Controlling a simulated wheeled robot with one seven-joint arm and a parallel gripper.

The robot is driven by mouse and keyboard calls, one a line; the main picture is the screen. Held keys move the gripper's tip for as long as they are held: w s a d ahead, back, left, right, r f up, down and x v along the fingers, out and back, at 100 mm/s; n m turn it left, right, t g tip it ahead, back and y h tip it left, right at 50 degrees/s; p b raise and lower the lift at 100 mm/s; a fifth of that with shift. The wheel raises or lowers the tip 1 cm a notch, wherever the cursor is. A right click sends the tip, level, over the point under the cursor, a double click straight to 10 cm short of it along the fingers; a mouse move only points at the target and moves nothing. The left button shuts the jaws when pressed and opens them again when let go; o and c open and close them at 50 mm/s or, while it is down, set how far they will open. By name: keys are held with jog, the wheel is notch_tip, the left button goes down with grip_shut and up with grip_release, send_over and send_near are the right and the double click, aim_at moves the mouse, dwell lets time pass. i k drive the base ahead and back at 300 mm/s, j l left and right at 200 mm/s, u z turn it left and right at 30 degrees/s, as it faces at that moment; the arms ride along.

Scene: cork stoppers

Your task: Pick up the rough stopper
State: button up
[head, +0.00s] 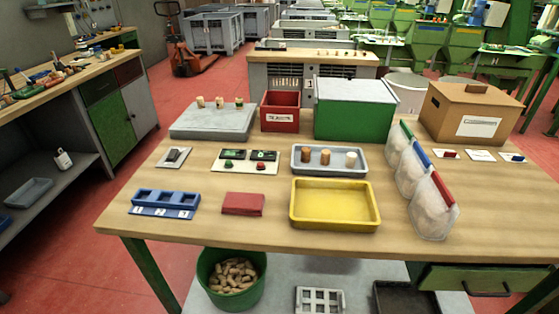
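Three stoppers stand upright and apart in a grey tray (330,173) at the middle of the workbench. Three more small stoppers stand on a grey slab at the back left: a left one (200,102), a middle one (220,102) and a right one (239,103). Surface texture is too small to tell which stopper is rough. My gripper is not in view.
A yellow tray (335,222) lies empty in front of the grey tray. A green box (354,118) and a red bin (280,122) stand behind it. Clear bags (434,205) stand to the right. The wooden bench (270,233) is bare along its front edge.

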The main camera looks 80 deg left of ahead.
aim_at(305, 151)
jog(key=u, duration=2.6)
